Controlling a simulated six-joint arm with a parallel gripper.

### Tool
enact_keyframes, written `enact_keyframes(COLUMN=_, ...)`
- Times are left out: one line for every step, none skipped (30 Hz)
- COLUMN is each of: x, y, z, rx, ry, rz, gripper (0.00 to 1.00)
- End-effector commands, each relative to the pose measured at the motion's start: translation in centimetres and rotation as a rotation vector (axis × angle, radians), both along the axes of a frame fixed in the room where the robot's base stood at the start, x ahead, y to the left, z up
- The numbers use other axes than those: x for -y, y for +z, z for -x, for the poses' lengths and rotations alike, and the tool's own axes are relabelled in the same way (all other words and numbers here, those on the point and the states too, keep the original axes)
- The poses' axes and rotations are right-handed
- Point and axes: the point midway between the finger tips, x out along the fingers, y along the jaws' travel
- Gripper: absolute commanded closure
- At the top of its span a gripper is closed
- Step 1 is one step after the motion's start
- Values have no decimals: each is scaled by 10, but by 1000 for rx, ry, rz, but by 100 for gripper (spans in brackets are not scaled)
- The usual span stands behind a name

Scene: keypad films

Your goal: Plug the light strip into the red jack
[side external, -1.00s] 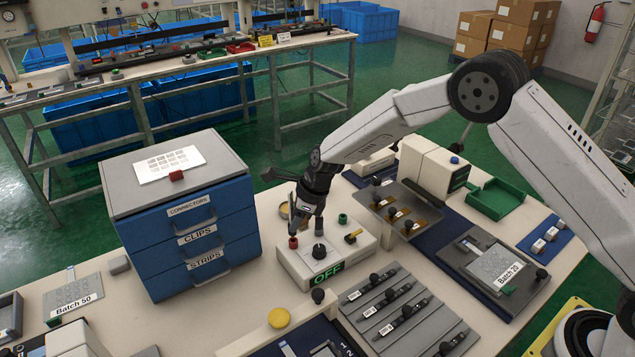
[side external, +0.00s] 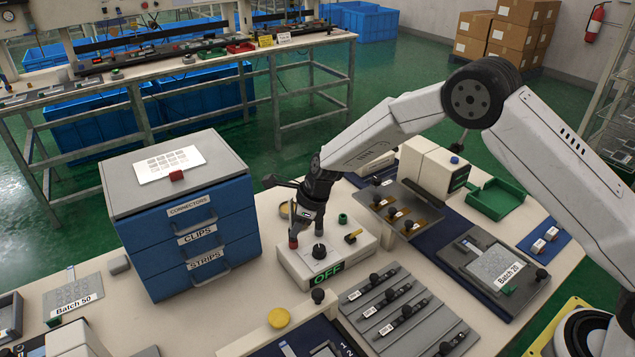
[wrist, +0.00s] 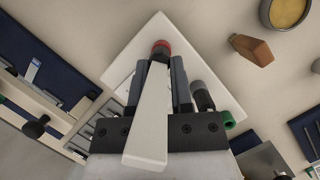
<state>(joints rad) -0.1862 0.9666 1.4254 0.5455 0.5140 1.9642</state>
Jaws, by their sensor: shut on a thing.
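My gripper (side external: 302,232) is over the white control box (side external: 310,275), whose display reads OFF. In the wrist view its dark fingers (wrist: 163,85) are shut on a white strip-like piece, which I take to be the light strip (wrist: 150,120). The strip's far end is right at the red jack (wrist: 161,48); whether it is in the jack or just above it I cannot tell. In the side view the red jack (side external: 293,243) is just below the left fingertip. The green jack (side external: 343,218) is on the box's right part and also shows in the wrist view (wrist: 228,120).
A black knob (side external: 319,251) and a brass lever (side external: 353,236) stand on the box close to my gripper. A blue drawer cabinet (side external: 200,240) stands to the left. A grooved grey tray (side external: 385,310) lies in front. A round bowl (wrist: 285,10) is beyond the box.

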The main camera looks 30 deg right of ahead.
Motion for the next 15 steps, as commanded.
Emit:
enact_keyframes(x=0, y=-1, z=0, rx=0, ry=0, rz=0, gripper=100)
enact_keyframes(x=0, y=-2, z=0, rx=0, ry=0, rz=0, gripper=100)
enact_keyframes(x=0, y=-2, z=0, rx=0, ry=0, rz=0, gripper=100)
enact_keyframes(x=0, y=-3, z=0, rx=0, ry=0, rz=0, gripper=100)
enact_keyframes(x=0, y=-3, z=0, rx=0, ry=0, rz=0, gripper=100)
enact_keyframes(x=0, y=-3, z=0, rx=1, ry=0, rz=1, gripper=61)
enact_keyframes(x=0, y=-3, z=0, rx=1, ry=0, rz=1, gripper=51)
enact_keyframes(x=0, y=-3, z=0, rx=1, ry=0, rz=1, gripper=42)
enact_keyframes(x=0, y=-3, z=0, rx=1, ry=0, rz=1, gripper=32)
enact_keyframes(x=0, y=-3, z=0, rx=0, ry=0, rz=0, gripper=32)
enact_keyframes(x=0, y=-3, z=0, rx=0, ry=0, rz=0, gripper=32)
enact_keyframes(x=0, y=-3, z=0, rx=0, ry=0, rz=0, gripper=32)
enact_keyframes(x=0, y=-3, z=0, rx=0, ry=0, rz=0, gripper=32)
enact_keyframes(x=0, y=-3, z=0, rx=0, ry=0, rz=0, gripper=32)
enact_keyframes(x=0, y=-3, z=0, rx=0, ry=0, rz=0, gripper=32)
